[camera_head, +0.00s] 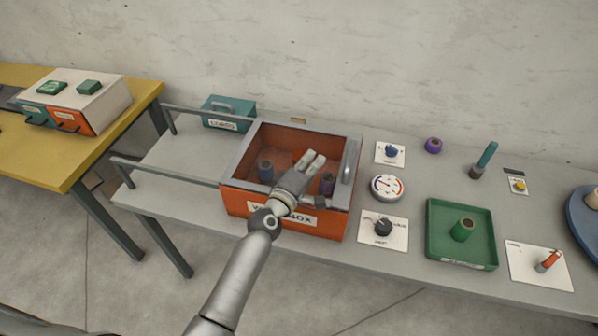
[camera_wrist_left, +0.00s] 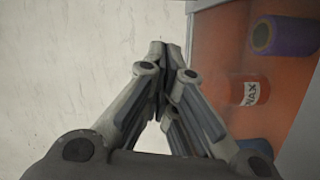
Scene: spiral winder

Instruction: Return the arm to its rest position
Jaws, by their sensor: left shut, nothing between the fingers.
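My left gripper (camera_head: 313,160) is over the orange box (camera_head: 238,203) in the head view, with my arm crossing its front edge. Its fingers are closed together and hold nothing. In the left wrist view the gripper (camera_wrist_left: 165,50) points toward the pale wall, with the box interior to the right. The box has a grey frame and a grey handle (camera_head: 349,160) on its right side. A red piece labelled WAX (camera_wrist_left: 249,93) shows in the wrist view. My right gripper is out of view.
Grey rails (camera_head: 165,172) run left from the box, with a teal box (camera_head: 230,113) behind. A dial gauge (camera_head: 387,187), black knob (camera_head: 383,227) and green tray (camera_head: 433,254) stand to the right. A yellow table (camera_head: 50,165) is at left. The wall is behind.

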